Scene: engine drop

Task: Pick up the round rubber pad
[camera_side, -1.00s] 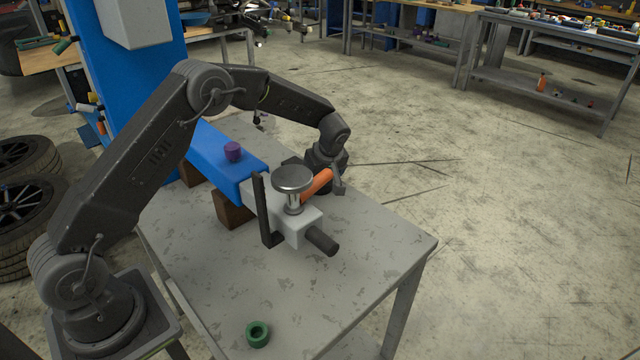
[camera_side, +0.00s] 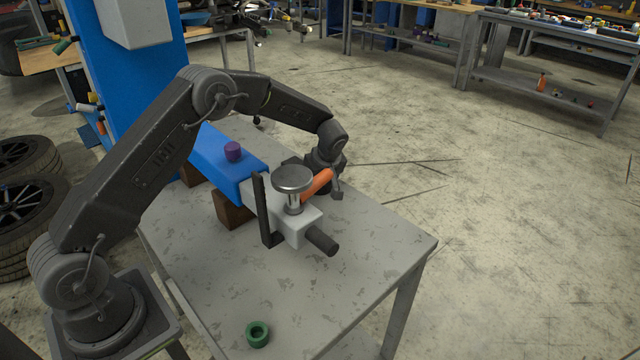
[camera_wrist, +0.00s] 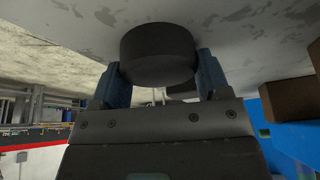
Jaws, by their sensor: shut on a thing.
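The round rubber pad (camera_wrist: 158,54) is a thick black disc in the wrist view, between the two blue-grey fingers of my gripper (camera_wrist: 158,78). A finger touches it on each side, and my gripper is shut on it. In the side view my gripper (camera_side: 332,187) is low over the far side of the grey table, behind the orange handle. I cannot make out the pad in the side view, where the handle and jack hide that spot. I cannot tell whether the pad still touches the table.
A jack with a round metal saddle (camera_side: 292,179) and orange handle (camera_side: 317,187) stands close in front of my gripper. A green ring (camera_side: 257,334) lies near the table's front; the table's right part (camera_side: 385,240) is clear.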

